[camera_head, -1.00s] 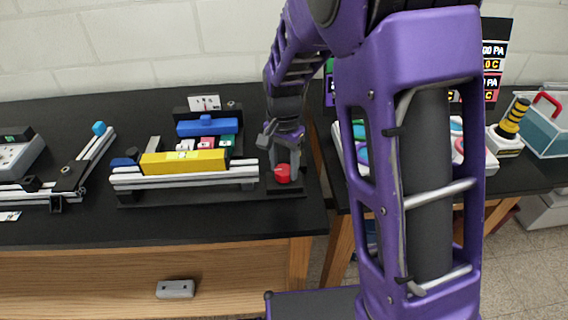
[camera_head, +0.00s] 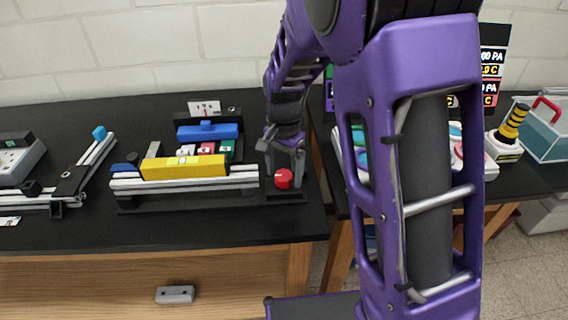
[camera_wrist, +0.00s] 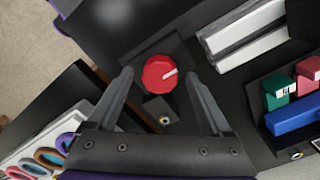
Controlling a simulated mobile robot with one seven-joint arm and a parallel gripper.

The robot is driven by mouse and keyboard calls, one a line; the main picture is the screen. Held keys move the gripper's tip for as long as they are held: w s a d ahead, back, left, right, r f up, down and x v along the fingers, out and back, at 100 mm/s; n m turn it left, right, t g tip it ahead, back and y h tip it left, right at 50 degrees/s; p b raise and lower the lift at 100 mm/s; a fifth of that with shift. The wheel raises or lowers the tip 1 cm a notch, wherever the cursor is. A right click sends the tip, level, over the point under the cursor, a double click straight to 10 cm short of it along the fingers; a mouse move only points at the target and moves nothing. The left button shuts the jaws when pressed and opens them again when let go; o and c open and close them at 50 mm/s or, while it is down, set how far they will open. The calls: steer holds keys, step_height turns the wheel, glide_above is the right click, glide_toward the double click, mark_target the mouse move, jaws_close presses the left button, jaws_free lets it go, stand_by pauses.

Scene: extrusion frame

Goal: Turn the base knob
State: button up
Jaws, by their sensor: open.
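The base knob (camera_head: 283,179) is a red round knob with a white pointer line. It sits on a black base at the right end of the extrusion frame (camera_head: 250,177). In the wrist view the knob (camera_wrist: 160,74) lies between and just beyond the fingertips, with its pointer toward the upper right. My gripper (camera_head: 284,168) is open and points down at the knob. In the wrist view a finger of my gripper (camera_wrist: 160,80) stands on each side of the knob, with a gap visible on both sides.
A yellow block (camera_head: 184,167) lies along the silver rails, with a blue block (camera_head: 207,131) behind it. Another rail assembly (camera_head: 75,180) stands at the left. A second table at the right holds a yellow-black striped handle (camera_head: 512,122) and a teal box (camera_head: 543,130).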

mark_target(284, 174)
step_height(284, 174, up, 17)
steer(key=shift+r, duration=0.2)
stand_by(0.4)
